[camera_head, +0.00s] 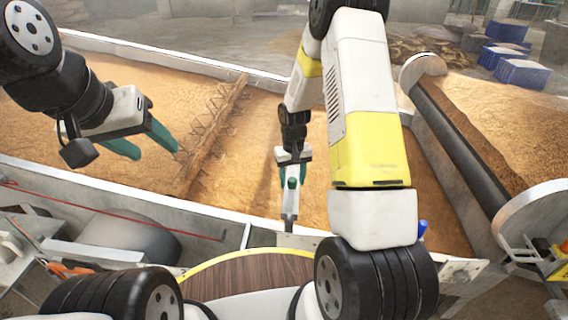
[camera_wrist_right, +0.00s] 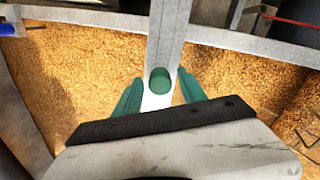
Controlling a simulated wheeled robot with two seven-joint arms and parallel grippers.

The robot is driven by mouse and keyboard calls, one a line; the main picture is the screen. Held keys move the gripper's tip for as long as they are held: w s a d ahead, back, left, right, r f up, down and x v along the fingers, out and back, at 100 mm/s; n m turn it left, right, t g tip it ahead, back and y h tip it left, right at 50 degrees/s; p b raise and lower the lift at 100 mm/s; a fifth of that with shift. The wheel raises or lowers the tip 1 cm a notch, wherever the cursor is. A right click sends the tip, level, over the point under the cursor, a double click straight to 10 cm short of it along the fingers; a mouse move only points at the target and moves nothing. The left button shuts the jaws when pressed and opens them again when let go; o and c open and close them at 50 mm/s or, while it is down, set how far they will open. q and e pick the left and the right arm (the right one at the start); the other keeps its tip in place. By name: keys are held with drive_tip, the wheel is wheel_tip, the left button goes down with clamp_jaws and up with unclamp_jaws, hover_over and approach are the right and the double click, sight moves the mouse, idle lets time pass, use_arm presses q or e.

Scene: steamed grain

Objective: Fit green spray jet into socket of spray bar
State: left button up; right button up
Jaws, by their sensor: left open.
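The green spray jet (camera_head: 292,184) appears as a short cylinder on the near side of my right gripper. In the right wrist view the green jet (camera_wrist_right: 160,80) lies over a pale metal bar (camera_wrist_right: 168,35), likely the spray bar. The bar (camera_head: 289,212) also shows in the head view. I cannot tell how deep the jet sits in a socket. My right gripper (camera_wrist_right: 159,77) has teal fingers on both sides of the jet, with visible gaps. My left gripper (camera_head: 158,146) is open and empty above the grain bed at left.
Grain (camera_head: 130,178) covers the trough floor. A rake-like toothed bar (camera_head: 212,135) crosses the grain. The trough's near wall (camera_head: 130,197) lies below the grippers. A roller (camera_head: 460,140) stands at right, and a blue item (camera_head: 422,228) is near my right arm.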

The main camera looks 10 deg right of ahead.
drive_tip(key=shift+r, duration=0.1)
wheel_tip(320, 180, up, 8)
drive_tip(key=shift+f, duration=0.2)
idle(0.4)
